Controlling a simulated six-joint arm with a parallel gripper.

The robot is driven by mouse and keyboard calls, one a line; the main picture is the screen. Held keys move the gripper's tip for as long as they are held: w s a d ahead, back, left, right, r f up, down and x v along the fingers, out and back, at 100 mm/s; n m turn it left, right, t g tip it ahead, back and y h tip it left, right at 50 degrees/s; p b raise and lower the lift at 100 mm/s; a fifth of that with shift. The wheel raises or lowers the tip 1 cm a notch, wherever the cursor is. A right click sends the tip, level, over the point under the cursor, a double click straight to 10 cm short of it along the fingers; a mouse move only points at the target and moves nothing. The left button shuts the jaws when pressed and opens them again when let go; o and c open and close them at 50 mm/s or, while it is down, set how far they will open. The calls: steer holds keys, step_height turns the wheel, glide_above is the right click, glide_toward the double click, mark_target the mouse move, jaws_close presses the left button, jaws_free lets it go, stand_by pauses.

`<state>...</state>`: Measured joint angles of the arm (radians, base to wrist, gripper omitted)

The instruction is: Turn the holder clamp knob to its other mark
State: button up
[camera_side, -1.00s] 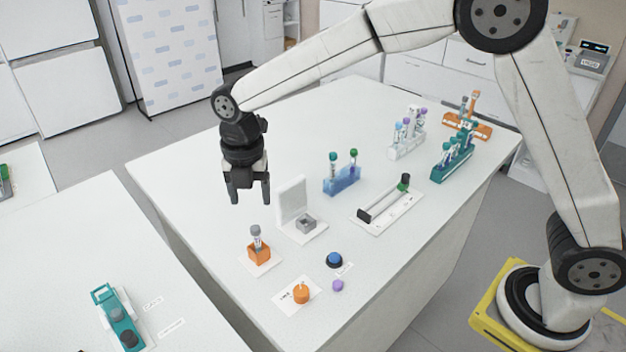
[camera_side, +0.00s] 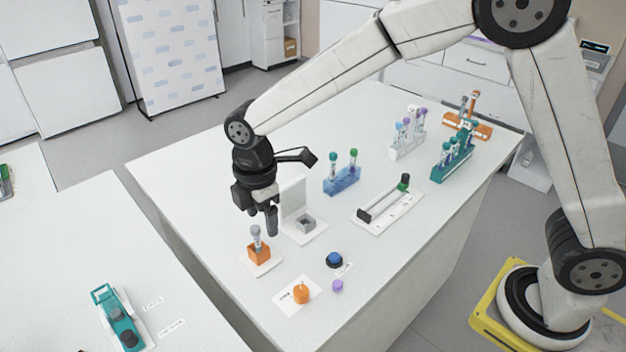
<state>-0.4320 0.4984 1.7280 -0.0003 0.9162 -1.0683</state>
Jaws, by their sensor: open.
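An orange knob (camera_side: 301,293) sits on a white plate with small dark markings near the front of the table. The markings are too small to read, so I cannot tell which mark the knob points to. An orange holder (camera_side: 259,254) stands behind it to the left, with a grey-capped tube (camera_side: 256,238) upright in it. My gripper (camera_side: 257,216) is open and empty, pointing down just above and behind the tube, well away from the knob. Its wrist is turned and a dark bracket sticks out to the right.
A white open-lid box (camera_side: 305,223) stands close to my gripper's right. A blue button (camera_side: 334,260) and a purple cap (camera_side: 337,286) lie near the knob. A blue tube rack (camera_side: 341,181) and a rail fixture (camera_side: 388,208) are farther back. The table's left side is clear.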

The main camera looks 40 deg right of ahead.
steer(key=s+f+m, duration=0.2)
steer(key=s+m, duration=0.1)
steer(key=m, duration=1.9)
glide_above(301, 291)
step_height(301, 291, down, 3)
steer(key=shift+r, duration=0.15)
steer(key=shift+f, duration=3.9)
jaws_close()
